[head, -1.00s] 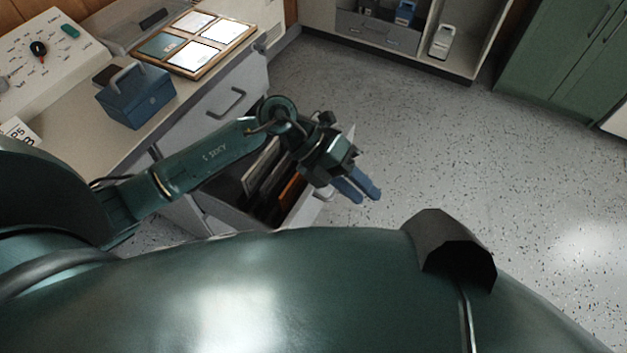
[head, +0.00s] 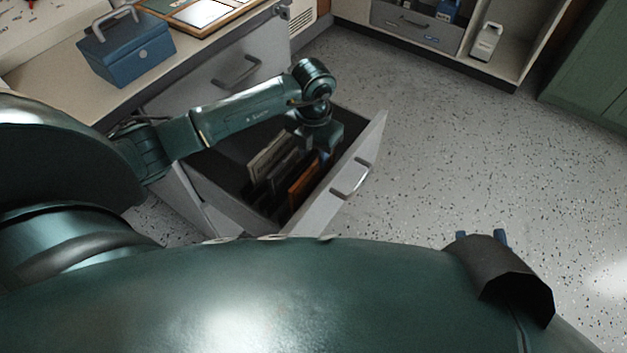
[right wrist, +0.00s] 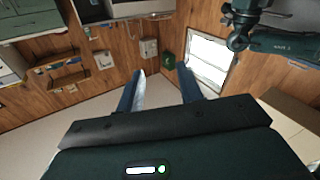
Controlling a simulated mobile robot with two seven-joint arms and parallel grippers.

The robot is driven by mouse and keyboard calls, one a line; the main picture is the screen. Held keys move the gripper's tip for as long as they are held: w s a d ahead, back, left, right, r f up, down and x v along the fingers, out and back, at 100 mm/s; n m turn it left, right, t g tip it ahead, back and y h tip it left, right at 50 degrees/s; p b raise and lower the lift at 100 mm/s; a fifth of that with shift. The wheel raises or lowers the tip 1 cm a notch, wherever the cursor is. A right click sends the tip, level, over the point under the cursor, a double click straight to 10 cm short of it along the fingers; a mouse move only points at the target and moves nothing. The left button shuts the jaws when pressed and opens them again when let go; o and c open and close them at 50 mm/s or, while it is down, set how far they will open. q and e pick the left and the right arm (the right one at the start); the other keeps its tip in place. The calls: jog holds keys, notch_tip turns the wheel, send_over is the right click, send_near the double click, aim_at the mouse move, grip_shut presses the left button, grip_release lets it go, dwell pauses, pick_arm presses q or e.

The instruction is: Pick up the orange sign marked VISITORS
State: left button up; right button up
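An orange sign (head: 303,184) stands on edge in the open drawer (head: 352,172) in the head view; no lettering on it can be read. Darker and grey-brown panels (head: 271,157) stand beside it, to its left. My left gripper (head: 322,152) is over the drawer's far part, pointing down, just above and right of the sign's upper end. Its fingers are hidden under the hand, so I cannot see whether they are apart. My right gripper (right wrist: 158,88) has its two blue fingers apart with nothing between them. Its fingertips also show at the lower right in the head view (head: 481,237).
A blue box (head: 130,55) with a handle stands on the counter (head: 60,85) at upper left. The drawer front with its handle juts out over speckled floor (head: 470,150), which is clear to the right. A shelf unit (head: 425,48) stands at the back.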

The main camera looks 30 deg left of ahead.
pick_arm(q)
notch_tip(320, 180, down, 6)
jog(key=shift+w+r+b, duration=0.15)
jog(key=shift+r+b, duration=0.1)
jog(key=shift+b, duration=0.9)
jog(key=shift+c, duration=0.4)
jog(key=shift+a, duration=0.1)
grip_shut()
